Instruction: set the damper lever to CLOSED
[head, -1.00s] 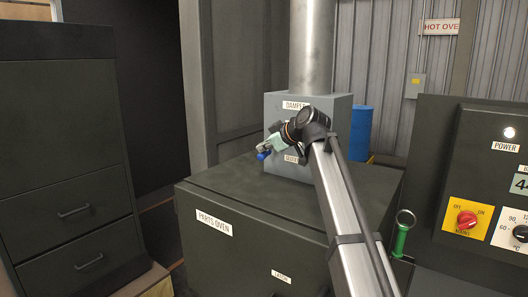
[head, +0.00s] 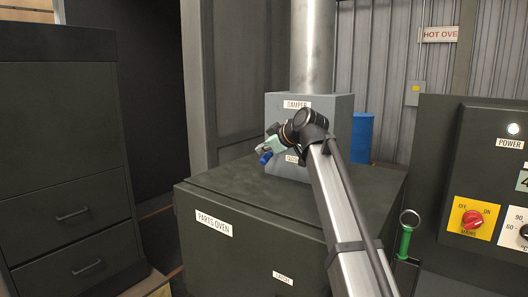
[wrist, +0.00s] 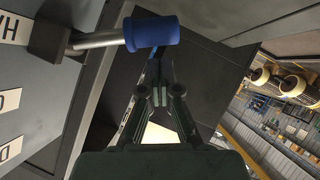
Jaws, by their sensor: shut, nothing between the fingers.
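The grey damper box (head: 338,112) sits on top of the parts oven, with a DAMPER label and a lower label partly hidden by my arm. The damper lever's blue knob (head: 264,158) shows at the box's left front. In the wrist view the blue knob (wrist: 153,33) sits on a metal rod (wrist: 97,40) from a dark hub, beside several lettered labels at the left. My gripper (wrist: 158,80) is shut and empty, its fingertips just below the knob in that view; I cannot tell whether they touch it. In the head view my gripper (head: 270,147) is close by the knob.
The parts oven (head: 250,215) stands below the box. A dark drawer cabinet (head: 65,150) is at the left. A control panel (head: 470,170) with a red mains knob stands at the right, beside a green-handled tool (head: 405,240). A blue drum (head: 362,135) stands behind.

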